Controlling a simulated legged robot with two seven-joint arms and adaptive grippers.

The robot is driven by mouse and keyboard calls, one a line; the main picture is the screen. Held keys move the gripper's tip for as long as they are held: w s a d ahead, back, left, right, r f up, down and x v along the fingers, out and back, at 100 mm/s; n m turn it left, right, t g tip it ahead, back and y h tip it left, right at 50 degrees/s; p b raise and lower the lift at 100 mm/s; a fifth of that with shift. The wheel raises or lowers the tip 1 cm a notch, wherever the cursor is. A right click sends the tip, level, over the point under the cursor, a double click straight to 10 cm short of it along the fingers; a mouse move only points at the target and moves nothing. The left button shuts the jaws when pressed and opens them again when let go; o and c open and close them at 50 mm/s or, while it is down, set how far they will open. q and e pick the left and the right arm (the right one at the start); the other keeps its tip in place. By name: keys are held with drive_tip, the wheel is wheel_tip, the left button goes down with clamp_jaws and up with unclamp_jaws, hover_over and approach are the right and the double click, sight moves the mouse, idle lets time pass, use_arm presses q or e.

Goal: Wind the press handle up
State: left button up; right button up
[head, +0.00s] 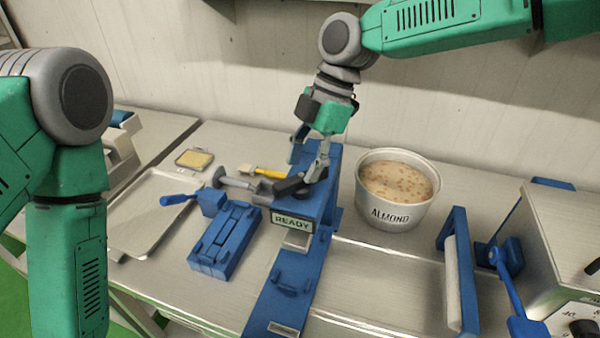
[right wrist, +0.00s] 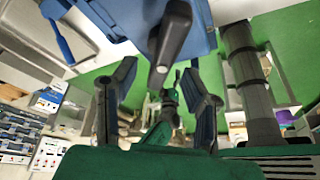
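The blue press (head: 318,200) stands mid-table with a "READY" label on its front. Its dark handle (head: 290,186) sticks out to the left near the top. The handle also shows in the right wrist view (right wrist: 172,38), its end pointing toward the space between my fingers. My right gripper (head: 305,168) reaches down from above, at the press top close to the handle. Its two fingers are apart in the right wrist view (right wrist: 160,72); I cannot tell whether either touches the handle. My left arm hangs at the left; its gripper is out of the frame.
A white "ALMOND" pot (head: 392,215) stands right of the press. A blue block (head: 224,240), a grey mallet-like tool (head: 240,183) and a metal tray (head: 140,218) lie to the left. A blue frame with a roller (head: 458,275) and a metal machine (head: 570,240) stand right.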

drive_tip(key=v, duration=0.8)
drive_tip(key=shift+w+d, duration=0.1)
drive_tip(key=shift+w, duration=0.05)
drive_tip(key=shift+w+d+r, duration=0.1)
drive_tip(key=shift+d+r, duration=0.2)
drive_tip(key=shift+r, duration=0.1)
drive_tip(key=shift+a, duration=0.1)
